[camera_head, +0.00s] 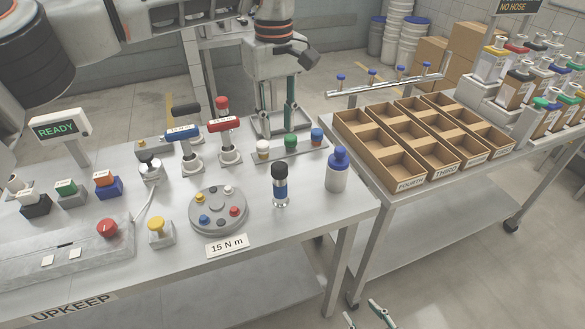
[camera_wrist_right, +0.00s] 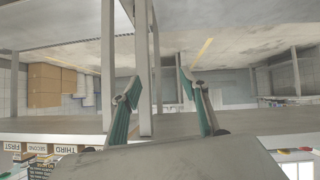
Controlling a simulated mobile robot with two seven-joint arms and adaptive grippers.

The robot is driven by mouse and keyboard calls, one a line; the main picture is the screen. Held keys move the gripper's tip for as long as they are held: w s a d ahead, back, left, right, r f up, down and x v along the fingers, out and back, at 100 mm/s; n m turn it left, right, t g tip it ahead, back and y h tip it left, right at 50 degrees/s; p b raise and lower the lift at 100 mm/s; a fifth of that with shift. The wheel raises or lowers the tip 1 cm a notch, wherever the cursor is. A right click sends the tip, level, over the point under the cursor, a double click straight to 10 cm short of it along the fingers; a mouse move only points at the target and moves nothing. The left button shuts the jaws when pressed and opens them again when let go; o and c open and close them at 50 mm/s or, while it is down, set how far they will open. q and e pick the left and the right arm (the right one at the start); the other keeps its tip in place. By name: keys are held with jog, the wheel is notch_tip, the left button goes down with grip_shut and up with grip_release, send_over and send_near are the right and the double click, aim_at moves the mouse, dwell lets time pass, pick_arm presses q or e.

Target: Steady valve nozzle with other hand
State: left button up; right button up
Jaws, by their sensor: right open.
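A small upright cylinder with a black top, blue band and metal base (camera_head: 280,186) stands near the table's front right; it may be the valve nozzle, but I cannot tell for sure. My right gripper (camera_head: 364,314) is low at the bottom edge of the head view, in front of the table and away from the cylinder. In the right wrist view its fingers (camera_wrist_right: 160,78) are spread and empty, with table legs behind them.
The floor in front is clear.

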jog(key=w+a+r+n+t+y, duration=0.1)
jog(key=w+a+r+n+y, duration=0.1)
jog(key=a+r, duration=0.4)
jog(key=w+a+r+n+t+y, duration=0.1)
jog(key=w+a+r+n+y, duration=0.1)
jog(key=w+a+r, duration=0.3)
jog(key=w+a+r+n+t+y, duration=0.1)
jog(key=w+a+r+n+y, duration=0.2)
jog(key=a+r, duration=0.5)
jog(key=shift+w+a+r+t+y, duration=0.15)
jog(key=shift+r, duration=0.7)
jog(key=shift+w+a+r+t+y, duration=0.1)
jog(key=shift+w+r+t+y, duration=0.05)
jog(key=shift+r, duration=0.65)
jog(key=m, duration=0.4)
send_near(284, 192)
jog(key=w+a, duration=0.2)
jog(key=shift+w+a+f+t, duration=0.1)
jog(key=shift+a+f+t, duration=0.05)
jog(key=shift+a+t, duration=0.2)
jog(key=shift+w+d+m, duration=0.1)
jog(key=shift+w+m, duration=0.2)
jog(key=shift+w, duration=0.3)
jog(key=shift+x, duration=3.6)
